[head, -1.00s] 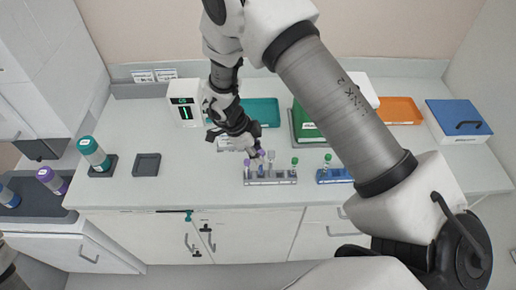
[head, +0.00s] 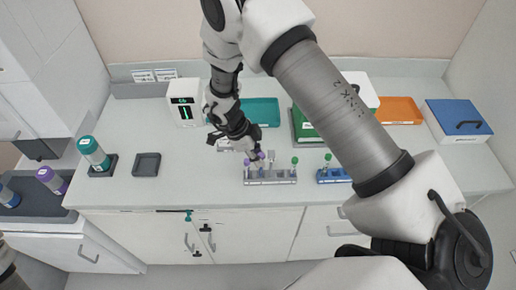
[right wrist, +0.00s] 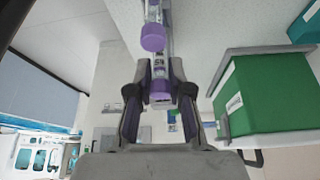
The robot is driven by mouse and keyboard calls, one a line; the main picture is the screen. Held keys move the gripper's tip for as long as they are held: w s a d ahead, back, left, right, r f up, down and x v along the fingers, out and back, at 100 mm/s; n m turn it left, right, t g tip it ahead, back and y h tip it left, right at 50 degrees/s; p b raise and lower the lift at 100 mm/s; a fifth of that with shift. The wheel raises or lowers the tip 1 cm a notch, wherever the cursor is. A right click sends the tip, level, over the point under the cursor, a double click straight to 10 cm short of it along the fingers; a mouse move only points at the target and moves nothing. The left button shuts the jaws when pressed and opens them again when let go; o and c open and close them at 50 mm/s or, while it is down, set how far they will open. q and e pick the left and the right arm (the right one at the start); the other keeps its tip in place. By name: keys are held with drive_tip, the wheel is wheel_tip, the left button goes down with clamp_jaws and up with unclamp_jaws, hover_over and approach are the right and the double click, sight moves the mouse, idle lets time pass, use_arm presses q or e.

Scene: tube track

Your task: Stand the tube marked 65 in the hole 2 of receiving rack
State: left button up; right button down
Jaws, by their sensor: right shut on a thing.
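My right gripper (head: 253,149) is at the grey tube rack (head: 285,182) near the counter's front edge. In the right wrist view the gripper (right wrist: 159,88) is shut on a purple-capped tube (right wrist: 160,96). Another purple cap (right wrist: 152,38) shows just beyond the fingers. The grey rack also holds a green-capped tube (head: 295,161) at its right end. A blue rack (head: 334,180) with a green-capped tube (head: 327,158) stands to its right, partly hidden by my arm. Tube marks and hole numbers are too small to read.
Behind the racks are a teal tray (head: 262,112), a green box (head: 305,128) and an orange tray (head: 400,111). A white device (head: 184,104) with a lit display stands behind left. A dark square holder (head: 147,165) is at left. Counter between it and the grey rack is clear.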

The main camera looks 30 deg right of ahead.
drive_tip(key=shift+f, duration=0.35)
drive_tip(key=shift+f, duration=0.25)
drive_tip(key=c, duration=1)
unclamp_jaws()
drive_tip(key=v, duration=0.7)
drive_tip(key=shift+r, duration=0.25)
